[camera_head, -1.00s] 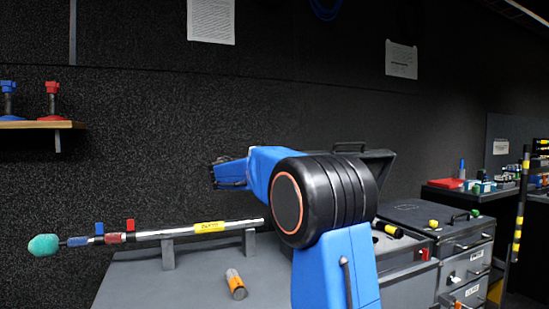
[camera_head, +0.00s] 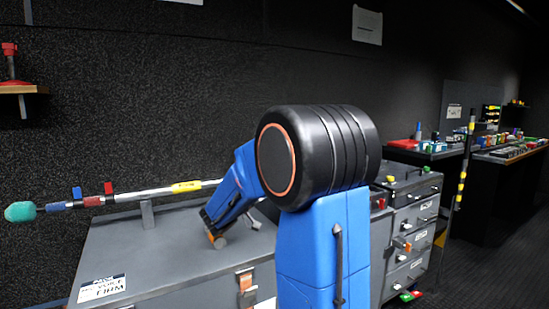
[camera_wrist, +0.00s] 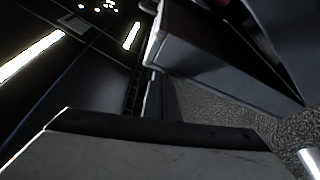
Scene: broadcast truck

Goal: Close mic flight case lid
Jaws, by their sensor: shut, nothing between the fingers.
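My gripper (camera_head: 212,232) is at the end of the blue arm, pointing down close above the grey top in front of me. It is shut and empty. The wrist view shows dark and grey panels I cannot identify surely.
A boom pole (camera_head: 150,195) with a teal tip rests on stands at the left. The grey top has a white label (camera_head: 102,289) and an orange latch (camera_head: 247,283). Grey drawers (camera_head: 415,225) stand at the right. Dark floor shows beyond them.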

